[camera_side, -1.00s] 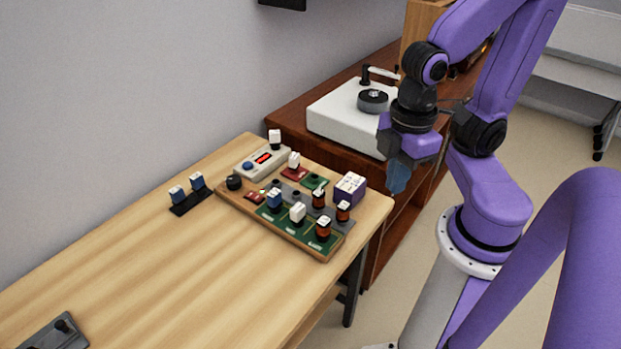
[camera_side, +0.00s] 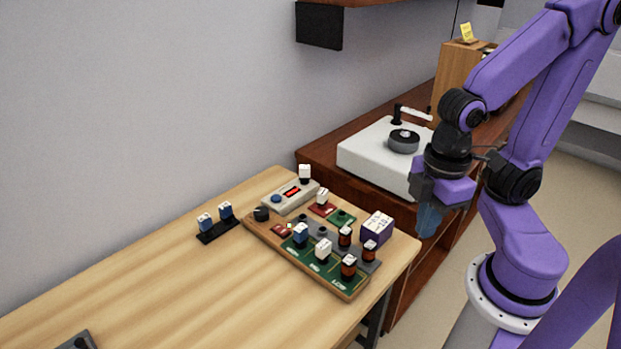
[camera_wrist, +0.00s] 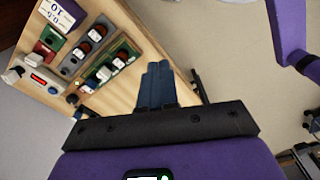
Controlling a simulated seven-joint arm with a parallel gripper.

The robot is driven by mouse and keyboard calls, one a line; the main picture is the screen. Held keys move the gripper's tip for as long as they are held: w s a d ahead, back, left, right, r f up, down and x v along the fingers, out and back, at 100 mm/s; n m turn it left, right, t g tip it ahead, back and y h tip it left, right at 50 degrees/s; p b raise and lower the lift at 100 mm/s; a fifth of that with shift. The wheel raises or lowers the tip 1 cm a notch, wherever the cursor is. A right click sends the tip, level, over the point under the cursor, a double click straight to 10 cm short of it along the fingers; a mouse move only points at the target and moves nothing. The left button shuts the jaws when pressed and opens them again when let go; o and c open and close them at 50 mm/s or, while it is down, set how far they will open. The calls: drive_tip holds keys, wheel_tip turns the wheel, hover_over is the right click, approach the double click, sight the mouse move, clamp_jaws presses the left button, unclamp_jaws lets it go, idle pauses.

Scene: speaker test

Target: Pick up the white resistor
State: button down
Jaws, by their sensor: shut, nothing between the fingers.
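Several small blocks with white tops stand on and around a wooden circuit board (camera_side: 325,283); I cannot tell for certain which is the white resistor. An all-white-looking block (camera_side: 323,249) stands on the board's green strip, between a blue block (camera_side: 300,235) and an orange-brown block (camera_side: 348,266). It also shows in the wrist view (camera_wrist: 103,73). Another white block (camera_side: 322,197) stands on a red pad, and a third (camera_side: 304,172) at the grey meter. My gripper (camera_side: 428,222) is shut and empty, pointing down right of the table, apart from every block. Its blue fingers show in the wrist view (camera_wrist: 156,84).
A white record player (camera_side: 375,148) sits on a brown cabinet behind. The table's left part (camera_side: 160,295) is largely clear.

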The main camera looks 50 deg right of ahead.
idle(0.4)
drive_tip(key=c, duration=0.8)
unclamp_jaws()
drive_tip(key=shift+c, duration=0.2)
drive_tip(key=w+a+r+m, duration=0.1)
drive_tip(key=w+a, duration=0.1)
drive_tip(key=w, duration=0.5)
drive_tip(key=w+a+r, duration=0.2)
drive_tip(key=w+a, duration=0.1)
drive_tip(key=w, duration=0.4)
drive_tip(key=w+d, duration=0.2)
drive_tip(key=w, duration=1.1)
drive_tip(key=m, duration=0.3)
hover_over(304, 167)
wheel_tip(304, 167, down, 6)
wheel_tip(304, 167, down, 16)
drive_tip(key=shift+d+f, duration=0.15)
drive_tip(key=shift+f, duration=0.1)
